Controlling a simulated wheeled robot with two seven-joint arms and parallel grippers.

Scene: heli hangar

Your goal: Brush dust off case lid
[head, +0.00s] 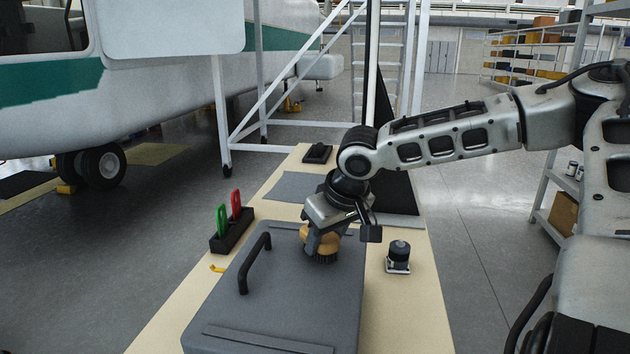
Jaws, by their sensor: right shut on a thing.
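A grey case with a flat lid (293,300) lies on a pale table, with a black handle (254,262) standing up on the lid's left part. My right gripper (322,232) is shut on a tan brush (320,243) with dark bristles. The bristles are at the lid's far right part and seem to touch it, though the exact contact is hard to tell. I cannot make out dust on the lid. My left gripper is not in view.
A black holder (232,237) with green and red tools stands left of the case, near a small yellow item (217,268). A black-topped device (398,256) stands to the right. A grey mat (297,187) and black object (317,154) lie behind. White stairs (290,75) rise beyond the table.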

